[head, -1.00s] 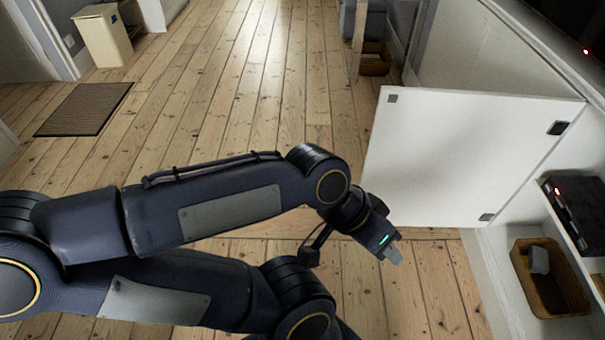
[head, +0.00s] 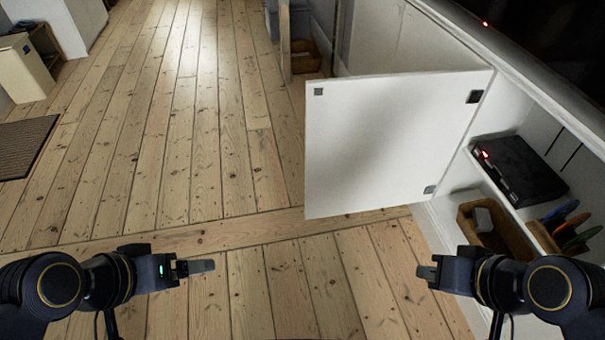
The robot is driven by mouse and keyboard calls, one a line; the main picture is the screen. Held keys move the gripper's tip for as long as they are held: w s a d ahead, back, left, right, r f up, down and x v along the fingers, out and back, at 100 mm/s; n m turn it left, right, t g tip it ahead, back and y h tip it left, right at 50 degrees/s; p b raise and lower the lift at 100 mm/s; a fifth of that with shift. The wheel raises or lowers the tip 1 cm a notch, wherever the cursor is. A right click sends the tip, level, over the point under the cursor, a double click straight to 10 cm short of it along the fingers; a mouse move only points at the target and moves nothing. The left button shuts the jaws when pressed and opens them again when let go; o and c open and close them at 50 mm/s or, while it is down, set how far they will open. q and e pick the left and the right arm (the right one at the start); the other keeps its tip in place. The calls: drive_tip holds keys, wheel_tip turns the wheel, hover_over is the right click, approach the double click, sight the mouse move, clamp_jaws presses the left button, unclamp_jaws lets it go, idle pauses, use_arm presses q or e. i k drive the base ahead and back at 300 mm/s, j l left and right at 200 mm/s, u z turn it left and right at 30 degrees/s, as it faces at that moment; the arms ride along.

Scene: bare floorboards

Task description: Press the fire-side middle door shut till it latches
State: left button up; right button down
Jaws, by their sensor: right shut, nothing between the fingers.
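The white middle door (head: 390,150) stands wide open, sticking out from the low white cabinet over the floor. Dark hinges (head: 473,97) show along its right edge and a small dark plate (head: 318,91) at its upper left corner. My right gripper (head: 428,272) is shut and empty, in front of the open compartment and below the door in the picture, apart from it. My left gripper (head: 202,267) is over the floor, to the left of and below the door, touching nothing. Its fingers are seen edge-on, so I cannot tell whether they are open.
The open compartment holds a black box (head: 520,170) with a red light on a shelf, a wicker basket (head: 467,222) and some coloured items (head: 575,230). A brown mat (head: 22,145) and a cream bin (head: 22,70) are at the left. The floorboards between are clear.

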sight(386, 141)
drive_tip(key=i+j+u, duration=0.15)
drive_tip(key=i+j, duration=0.3)
drive_tip(key=i+j+u, duration=0.1)
drive_tip(key=i+j, duration=0.35)
drive_tip(key=i, duration=0.15)
